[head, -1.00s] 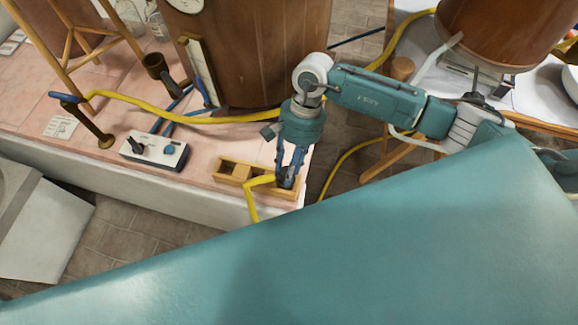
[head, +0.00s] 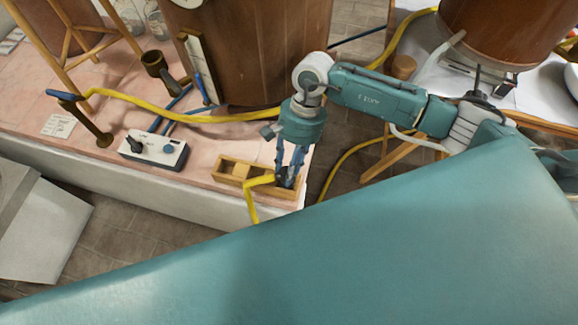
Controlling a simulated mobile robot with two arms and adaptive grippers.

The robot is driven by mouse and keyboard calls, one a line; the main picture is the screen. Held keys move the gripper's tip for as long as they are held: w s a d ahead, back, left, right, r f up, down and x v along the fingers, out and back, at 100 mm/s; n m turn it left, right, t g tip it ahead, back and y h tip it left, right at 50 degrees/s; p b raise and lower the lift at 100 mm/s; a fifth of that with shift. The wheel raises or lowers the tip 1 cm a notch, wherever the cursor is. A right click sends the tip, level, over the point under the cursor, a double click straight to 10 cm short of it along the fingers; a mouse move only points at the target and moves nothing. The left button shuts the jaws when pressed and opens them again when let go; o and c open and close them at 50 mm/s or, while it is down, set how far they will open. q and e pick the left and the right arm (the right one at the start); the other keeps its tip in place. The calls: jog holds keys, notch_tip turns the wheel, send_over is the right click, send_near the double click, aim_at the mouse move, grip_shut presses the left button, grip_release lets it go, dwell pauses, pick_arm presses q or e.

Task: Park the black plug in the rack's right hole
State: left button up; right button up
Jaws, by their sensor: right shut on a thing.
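The wooden rack (head: 232,169) lies near the front right corner of the pink tiled bench. My right gripper (head: 289,172) points down at the rack's right part and is shut on the black plug (head: 286,181). The plug is a small dark shape between the fingertips, at or in the right hole; how deep it sits I cannot tell. A yellow cable (head: 254,190) runs left from the plug and hangs over the bench's front edge. The rack's left part shows an open hollow. My left gripper is not in view.
A white switch box (head: 154,150) with a black plug or knob stands left of the rack. A large wooden barrel (head: 255,50) stands behind it. A yellow hose (head: 180,117) crosses the bench. My teal body covers the lower right.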

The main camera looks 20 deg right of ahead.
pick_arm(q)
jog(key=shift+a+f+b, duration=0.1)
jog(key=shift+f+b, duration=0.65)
pick_arm(e)
jog(key=shift+f, duration=0.35)
dwell(0.9)
jog(key=o, duration=1.3)
jog(key=shift+c, duration=0.2)
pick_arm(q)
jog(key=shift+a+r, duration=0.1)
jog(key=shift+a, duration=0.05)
pick_arm(e)
jog(key=shift+r, duration=0.2)
jog(key=shift+r+p, duration=0.35)
jog(key=shift+r, duration=0.15)
jog(key=shift+r+p, duration=0.65)
jog(key=shift+r, duration=1.5)
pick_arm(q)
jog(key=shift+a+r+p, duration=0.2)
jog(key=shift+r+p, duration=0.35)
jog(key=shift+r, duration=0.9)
pick_arm(e)
jog(key=shift+r, duration=0.7)
